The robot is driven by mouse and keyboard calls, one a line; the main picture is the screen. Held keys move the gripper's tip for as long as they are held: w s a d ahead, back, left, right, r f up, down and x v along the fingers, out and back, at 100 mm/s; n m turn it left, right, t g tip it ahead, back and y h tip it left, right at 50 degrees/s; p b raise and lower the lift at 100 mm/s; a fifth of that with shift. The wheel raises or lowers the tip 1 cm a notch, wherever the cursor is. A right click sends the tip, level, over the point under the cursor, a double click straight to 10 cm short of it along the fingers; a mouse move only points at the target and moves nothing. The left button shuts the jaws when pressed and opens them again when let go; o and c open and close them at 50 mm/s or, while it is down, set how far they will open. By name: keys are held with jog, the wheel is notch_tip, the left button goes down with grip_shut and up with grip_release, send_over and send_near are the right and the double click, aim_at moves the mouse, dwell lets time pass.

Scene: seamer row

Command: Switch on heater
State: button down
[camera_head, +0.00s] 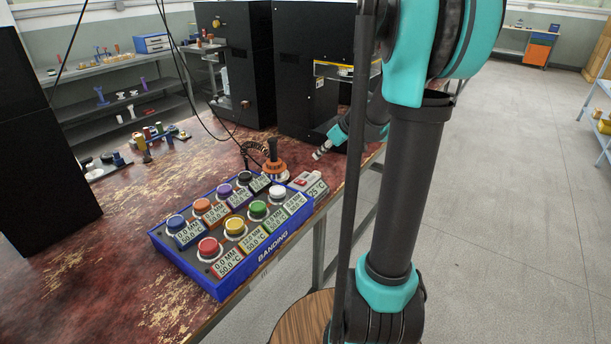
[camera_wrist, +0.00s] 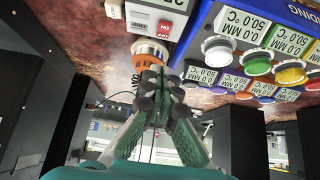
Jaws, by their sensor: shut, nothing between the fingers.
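A small light-grey box with a 25 °C display, which I take to be the heater control, stands at the right end of the blue "BANDING" panel; the box (camera_head: 312,187) carries a red switch (camera_head: 300,182). In the wrist view the box (camera_wrist: 145,22) appears upside down, with its red switch (camera_wrist: 165,30) reading ON.
The blue panel (camera_head: 250,274) holds several coloured knobs and small displays. Black machines (camera_head: 237,70) stand behind, with a coiled cable (camera_head: 254,150) in front. A black cabinet (camera_head: 40,170) stands at left. Open floor (camera_head: 510,200) lies to the right.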

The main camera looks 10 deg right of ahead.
send_over(303, 182)
jog(key=f, duration=0.7)
jog(key=shift+s+d+f, duration=0.3)
jog(key=shift+d+f, duration=0.05)
notch_tip(303, 182, down, 3)
jog(key=shift+f, duration=0.1)
jog(key=shift+s+d+f, duration=0.1)
jog(key=shift+f, duration=0.4)
jog(key=shift+f, duration=0.1)
jog(key=shift+s+d+f, duration=0.15)
jog(key=shift+f, duration=0.15)
jog(key=shift+r, duration=0.15)
jog(key=shift+r, duration=0.75)
